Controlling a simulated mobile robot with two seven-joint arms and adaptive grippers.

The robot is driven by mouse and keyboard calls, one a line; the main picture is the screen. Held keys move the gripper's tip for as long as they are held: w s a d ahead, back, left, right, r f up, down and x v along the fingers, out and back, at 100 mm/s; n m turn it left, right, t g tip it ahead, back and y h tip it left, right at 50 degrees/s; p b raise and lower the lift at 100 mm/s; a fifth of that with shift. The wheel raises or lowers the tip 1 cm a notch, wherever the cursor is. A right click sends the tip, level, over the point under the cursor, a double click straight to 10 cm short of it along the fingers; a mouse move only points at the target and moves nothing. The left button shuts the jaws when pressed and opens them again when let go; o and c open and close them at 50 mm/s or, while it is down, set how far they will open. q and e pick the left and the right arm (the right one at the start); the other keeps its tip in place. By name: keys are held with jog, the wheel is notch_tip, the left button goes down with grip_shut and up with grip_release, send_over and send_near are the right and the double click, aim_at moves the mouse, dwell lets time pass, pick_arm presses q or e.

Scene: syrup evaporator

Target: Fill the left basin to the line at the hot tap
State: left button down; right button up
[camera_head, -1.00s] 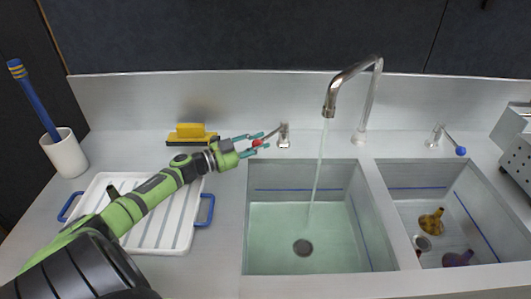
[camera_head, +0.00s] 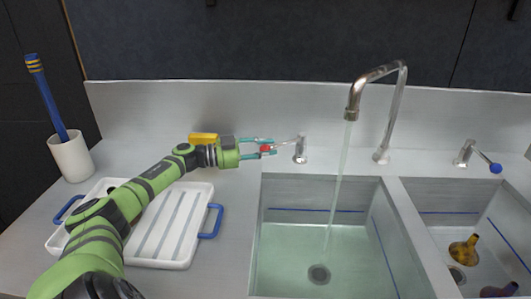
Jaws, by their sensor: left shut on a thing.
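The left basin (camera_head: 260,240) holds pale green water (camera_head: 300,262) over its drain. The water's edge sits a little below the blue line (camera_head: 300,210) on the back wall. A thin stream (camera_head: 340,175) falls into it from the curved spout (camera_head: 353,100). The hot tap (camera_head: 300,155) stands behind the basin's left part, its lever pointing left with a red knob (camera_head: 265,149) at the end. My left gripper (camera_head: 268,148) is shut around the knob from the left; its fingers partly hide it. My right gripper is not in view.
A second tap with a blue knob (camera_head: 495,168) stands behind the right basin (camera_head: 430,190), which holds funnels (camera_head: 463,248). A white drying tray (camera_head: 178,262) with blue handles lies under my left arm. A yellow brush (camera_head: 203,138) and white cup (camera_head: 72,158) stand behind.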

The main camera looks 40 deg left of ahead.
pick_arm(q)
jog(key=c, duration=0.9)
grip_release()
jog(key=shift+d, duration=0.1)
jog(key=shift+c, duration=0.2)
notch_tip(320, 180, up, 10)
jog(key=shift+r, duration=0.1)
